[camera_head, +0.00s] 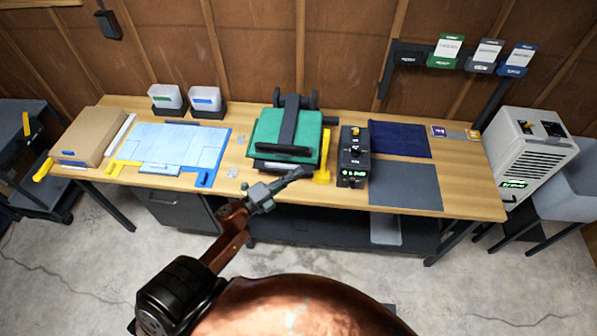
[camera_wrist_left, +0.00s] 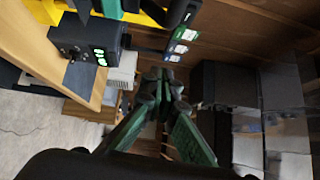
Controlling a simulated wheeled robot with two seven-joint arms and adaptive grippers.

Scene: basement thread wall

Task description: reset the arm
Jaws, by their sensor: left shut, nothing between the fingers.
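My left arm reaches up from the bottom of the head view. My right gripper shows in neither view.
The wooden workbench (camera_head: 468,193) holds a black box with a green display (camera_head: 352,170), a blue board (camera_head: 172,146), a cardboard box (camera_head: 88,136) and two white bins (camera_head: 206,100). A white machine (camera_head: 528,152) stands at right. Concrete floor in front is open.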

